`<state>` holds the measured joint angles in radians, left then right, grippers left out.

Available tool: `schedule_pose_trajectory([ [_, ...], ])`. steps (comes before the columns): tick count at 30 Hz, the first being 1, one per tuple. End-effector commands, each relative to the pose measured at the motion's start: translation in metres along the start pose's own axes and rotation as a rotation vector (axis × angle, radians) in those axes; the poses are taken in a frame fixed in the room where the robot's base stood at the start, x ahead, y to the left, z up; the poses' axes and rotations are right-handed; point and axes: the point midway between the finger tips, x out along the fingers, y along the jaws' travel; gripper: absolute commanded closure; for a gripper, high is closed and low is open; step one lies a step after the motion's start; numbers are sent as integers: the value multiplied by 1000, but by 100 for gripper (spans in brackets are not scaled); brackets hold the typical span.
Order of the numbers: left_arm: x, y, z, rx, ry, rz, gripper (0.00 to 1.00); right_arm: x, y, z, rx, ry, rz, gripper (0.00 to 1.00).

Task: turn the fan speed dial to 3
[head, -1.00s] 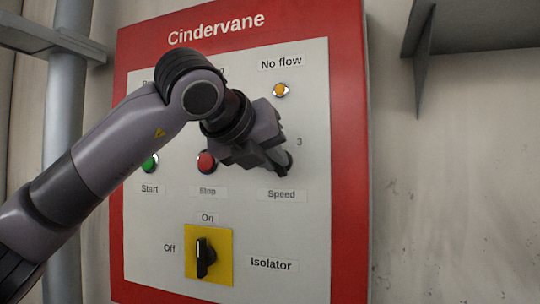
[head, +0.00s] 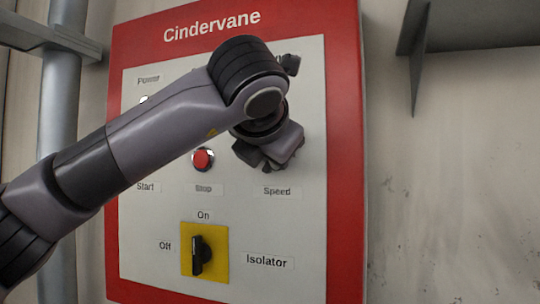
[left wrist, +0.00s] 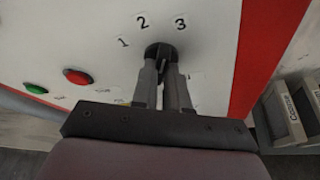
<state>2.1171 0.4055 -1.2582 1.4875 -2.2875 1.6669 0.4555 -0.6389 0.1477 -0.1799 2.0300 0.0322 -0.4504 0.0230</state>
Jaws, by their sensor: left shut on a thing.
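The speed dial (left wrist: 158,51) is a black knob on the white panel, seen in the left wrist view with the numbers 1, 2 and 3 printed around its upper side. My left gripper (left wrist: 163,68) is shut on the dial, one finger on each side. The fingers and shadow hide the dial's pointer, so I cannot tell which number it is at. In the head view my left gripper (head: 268,162) is just above the "Speed" label (head: 277,191) and hides the dial and its numbers. My right gripper is not in view.
The red stop button (head: 203,159) is close left of my gripper. The green start button (left wrist: 36,89) lies farther left. The black isolator switch (head: 201,255) on its yellow plate is below. A grey bracket (head: 423,60) juts from the wall at upper right.

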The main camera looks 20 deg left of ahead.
Motion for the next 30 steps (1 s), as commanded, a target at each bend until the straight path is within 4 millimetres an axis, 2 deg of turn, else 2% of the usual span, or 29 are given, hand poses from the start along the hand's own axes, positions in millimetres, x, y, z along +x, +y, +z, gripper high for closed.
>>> schedule_pose_trajectory([
  [12, 0, -2, 0, 191, -1, 79, 100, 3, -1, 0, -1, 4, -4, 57],
  [30, 0, -3, 0, 224, -1, 91, 100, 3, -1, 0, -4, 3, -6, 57],
])
